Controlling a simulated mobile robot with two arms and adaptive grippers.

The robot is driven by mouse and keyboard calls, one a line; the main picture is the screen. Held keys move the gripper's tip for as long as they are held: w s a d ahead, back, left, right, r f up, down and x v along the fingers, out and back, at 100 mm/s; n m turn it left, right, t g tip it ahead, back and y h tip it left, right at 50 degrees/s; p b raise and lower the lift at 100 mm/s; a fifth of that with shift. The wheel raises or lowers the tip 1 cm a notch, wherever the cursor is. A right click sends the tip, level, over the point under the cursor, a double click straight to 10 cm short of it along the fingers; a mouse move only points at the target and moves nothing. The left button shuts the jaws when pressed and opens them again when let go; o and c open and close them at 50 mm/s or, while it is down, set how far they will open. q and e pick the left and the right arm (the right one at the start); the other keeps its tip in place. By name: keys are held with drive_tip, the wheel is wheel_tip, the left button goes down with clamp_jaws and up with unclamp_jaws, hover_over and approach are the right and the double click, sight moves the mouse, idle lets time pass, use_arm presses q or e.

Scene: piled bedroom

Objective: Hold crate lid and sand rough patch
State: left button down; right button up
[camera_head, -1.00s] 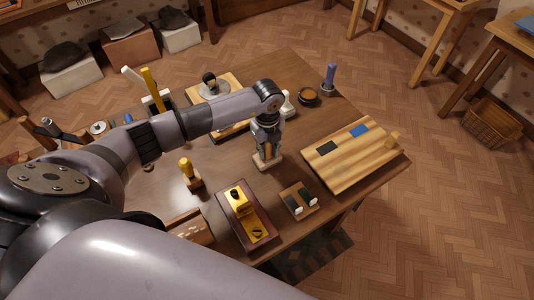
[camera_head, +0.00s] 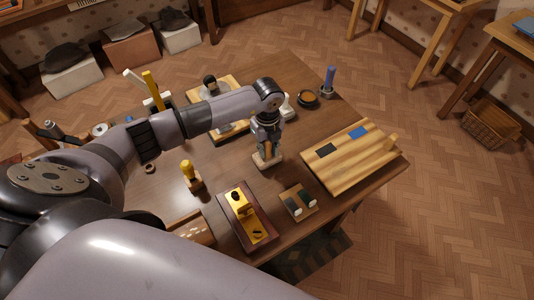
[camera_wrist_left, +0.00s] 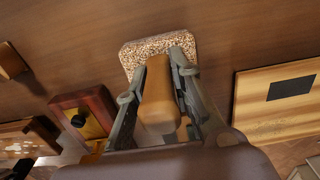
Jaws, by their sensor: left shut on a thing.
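The crate lid (camera_head: 345,178) is a pale slatted wooden board lying on the right end of the table, with a dark patch and a blue patch on top. In the left wrist view the lid (camera_wrist_left: 247,100) is partly cut off at the right, with a faint grainy mark on it. My left gripper (camera_head: 266,150) is left of the lid, pointing down. It is shut on the wooden handle of a sanding block (camera_wrist_left: 158,47), whose base is speckled and gritty. The block is apart from the lid; whether it touches the table is unclear. My right gripper is not in view.
A red-brown tray with a yellow tool (camera_head: 243,213) and a small wooden holder (camera_head: 298,202) stand at the front. A yellow-handled tool (camera_head: 189,173) is at left. A round dish (camera_head: 308,98) and blue-topped holder (camera_head: 328,82) are behind. Bare tabletop separates block and lid.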

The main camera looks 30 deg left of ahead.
use_arm(q)
drive_tip(key=shift+r+p, duration=1.8)
drive_tip(key=shift+r, duration=0.85)
